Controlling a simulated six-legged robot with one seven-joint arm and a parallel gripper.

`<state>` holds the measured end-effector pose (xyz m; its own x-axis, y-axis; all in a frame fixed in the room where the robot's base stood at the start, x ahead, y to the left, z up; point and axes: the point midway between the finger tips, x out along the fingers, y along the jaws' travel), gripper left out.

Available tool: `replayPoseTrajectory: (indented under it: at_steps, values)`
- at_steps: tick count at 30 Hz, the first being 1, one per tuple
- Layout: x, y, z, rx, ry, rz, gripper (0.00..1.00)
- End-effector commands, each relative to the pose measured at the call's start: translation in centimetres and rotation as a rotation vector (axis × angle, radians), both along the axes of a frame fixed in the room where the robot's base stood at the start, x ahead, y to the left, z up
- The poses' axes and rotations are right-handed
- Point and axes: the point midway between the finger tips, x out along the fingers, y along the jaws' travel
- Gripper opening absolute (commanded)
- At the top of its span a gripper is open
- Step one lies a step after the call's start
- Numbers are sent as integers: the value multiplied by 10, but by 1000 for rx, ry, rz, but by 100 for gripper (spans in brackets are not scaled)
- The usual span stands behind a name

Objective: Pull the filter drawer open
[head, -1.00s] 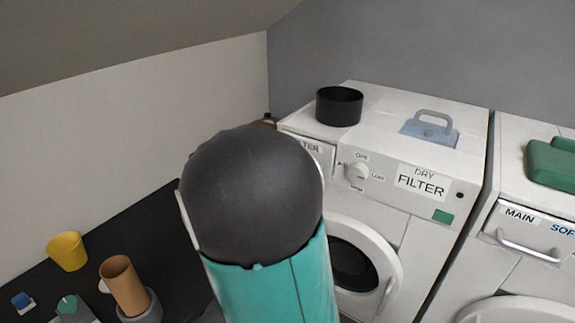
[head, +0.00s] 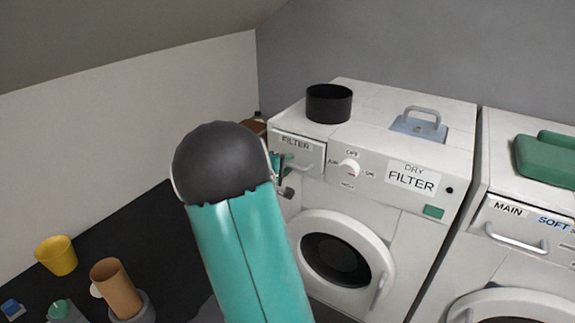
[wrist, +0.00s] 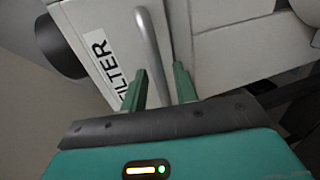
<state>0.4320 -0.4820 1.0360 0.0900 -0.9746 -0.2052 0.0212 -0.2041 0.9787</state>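The filter drawer (head: 296,143) is at the upper left of the dryer front, labelled FILTER, and looks flush with the front. Its grey bar handle (head: 303,166) is partly hidden by my gripper (head: 281,165). In the wrist view the drawer front (wrist: 112,35) is seen turned, with the handle (wrist: 149,45) running down toward my gripper (wrist: 160,70). The two green fingers stand apart, and the lower end of the bar appears between them, nearer the left finger. I cannot tell whether they touch it.
A dial (head: 349,169) and DRY FILTER label sit right of the drawer. The round dryer door (head: 386,260) is below. A black pot (head: 329,104) and blue handled item (head: 419,124) are on top. A second machine (head: 520,270) stands right. Cups are at lower left.

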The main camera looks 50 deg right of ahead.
Motion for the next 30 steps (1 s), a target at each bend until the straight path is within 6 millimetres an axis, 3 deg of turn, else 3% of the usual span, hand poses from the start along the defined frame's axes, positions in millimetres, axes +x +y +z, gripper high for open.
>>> replayPoseTrajectory:
  at_steps: [10, 11, 15, 22, 26, 30]
  values:
    - [1, -7, -1, 0, -1, 0, 30]
    - [1, -7, -1, 0, -1, 0, 28]
    - [1, -7, -2, 0, 0, 0, 0]
    - [1, -5, -1, 0, 0, 0, 0]
    - [0, 9, -1, 1, -1, 3, 0]
    - [-2, 46, -1, 1, -2, 6, 0]
